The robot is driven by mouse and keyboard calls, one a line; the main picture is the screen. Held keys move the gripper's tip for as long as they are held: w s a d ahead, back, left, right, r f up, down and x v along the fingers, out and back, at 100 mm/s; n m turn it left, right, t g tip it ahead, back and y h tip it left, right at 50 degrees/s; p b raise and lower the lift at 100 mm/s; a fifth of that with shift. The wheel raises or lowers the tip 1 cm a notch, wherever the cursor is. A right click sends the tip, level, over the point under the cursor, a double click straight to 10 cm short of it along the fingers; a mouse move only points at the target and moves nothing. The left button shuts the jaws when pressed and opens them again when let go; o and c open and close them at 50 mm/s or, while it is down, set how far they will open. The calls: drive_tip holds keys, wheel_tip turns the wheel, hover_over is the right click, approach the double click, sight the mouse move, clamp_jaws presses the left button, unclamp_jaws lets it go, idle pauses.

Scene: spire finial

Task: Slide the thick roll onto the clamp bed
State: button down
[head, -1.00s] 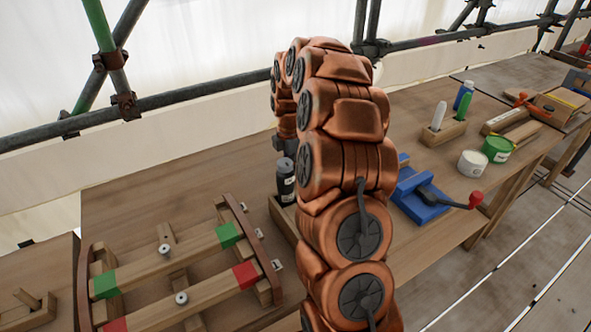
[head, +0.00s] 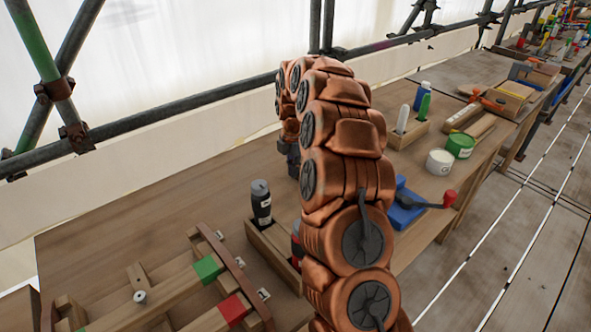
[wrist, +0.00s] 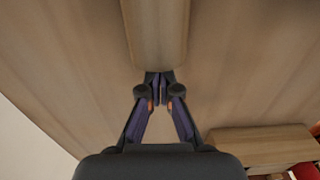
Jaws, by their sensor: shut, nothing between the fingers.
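My gripper (wrist: 157,88) is shut and empty in the wrist view, with its fingertips at the near end of a long pale wooden piece with rounded edges (wrist: 155,35). This may be the thick roll; I cannot tell whether the tips touch it. In the head view my arm hides the fingers and this piece. A blue clamp-like device (head: 402,207) with a dark lever and red knob stands right of my arm, partly hidden; it may be the clamp bed.
A wooden tray with bottles (head: 268,240) stands left of my arm; its edge also shows in the wrist view (wrist: 262,138). A wooden frame with green and red marks (head: 190,285) is at lower left. White (head: 439,162) and green (head: 461,146) tubs stand at right.

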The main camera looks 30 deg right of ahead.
drive_tip(key=shift+s+a, duration=0.1)
drive_tip(key=shift+a, duration=0.6)
drive_tip(key=a, duration=0.3)
drive_tip(key=shift+s+b, duration=0.25)
drive_tip(key=shift+b, duration=0.1)
wheel_tip(320, 180, up, 10)
drive_tip(key=b, duration=0.1)
drive_tip(key=shift+d, duration=0.2)
drive_tip(key=shift+r, duration=0.1)
